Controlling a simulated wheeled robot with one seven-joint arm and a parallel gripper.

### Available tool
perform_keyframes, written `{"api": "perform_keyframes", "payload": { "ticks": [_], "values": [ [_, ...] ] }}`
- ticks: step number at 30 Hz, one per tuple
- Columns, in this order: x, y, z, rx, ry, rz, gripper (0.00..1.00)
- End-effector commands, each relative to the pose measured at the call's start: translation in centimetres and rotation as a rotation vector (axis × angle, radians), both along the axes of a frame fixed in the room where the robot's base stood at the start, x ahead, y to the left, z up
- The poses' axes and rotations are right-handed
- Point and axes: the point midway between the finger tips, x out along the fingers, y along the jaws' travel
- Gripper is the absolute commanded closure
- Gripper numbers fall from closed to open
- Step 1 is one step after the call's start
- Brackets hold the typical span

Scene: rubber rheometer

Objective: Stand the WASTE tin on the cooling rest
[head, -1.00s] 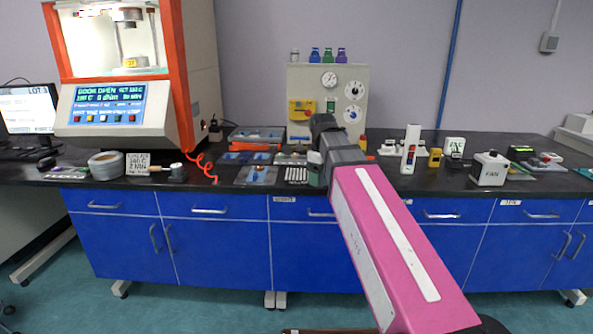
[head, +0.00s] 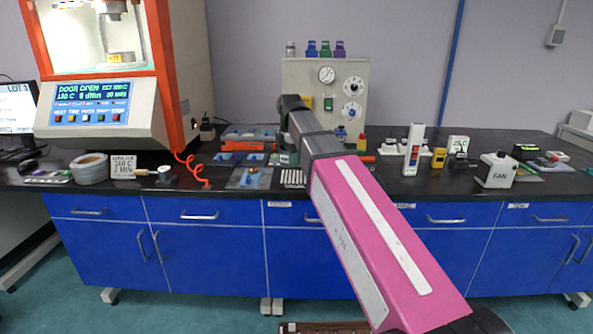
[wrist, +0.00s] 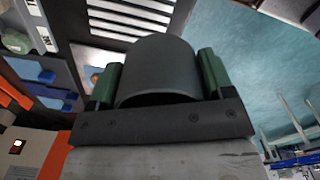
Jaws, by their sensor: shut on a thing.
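In the wrist view my gripper (wrist: 158,78) is shut on a dark grey cylinder (wrist: 155,62), held between its green finger pads. This looks like the WASTE tin, but no label on it shows. In the head view my own arm covers most of the gripper, and the tin cannot be made out. A white slatted rack (head: 292,179) lies on the bench just left of my arm and may be the cooling rest. White slats (wrist: 130,18) also show beyond the tin in the wrist view. The tin appears apart from them, though its height cannot be told.
A white-and-red device (head: 412,150) stands to the right.

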Motion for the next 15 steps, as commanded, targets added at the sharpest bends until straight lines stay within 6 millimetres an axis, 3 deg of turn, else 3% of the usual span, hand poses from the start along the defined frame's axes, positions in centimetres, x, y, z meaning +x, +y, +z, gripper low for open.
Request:
{"api": "perform_keyframes", "payload": {
  "ticks": [1, 6, 15],
  "values": [
    [1.2, -0.4, -0.7, -0.001, 0.002, -0.002, 0.55],
    [3.6, -1.6, -2.3, 0.0, 0.001, -0.002, 0.55],
    [4.4, -2.2, -3.7, 0.0, 0.0, 0.0, 0.55]
  ]
}}
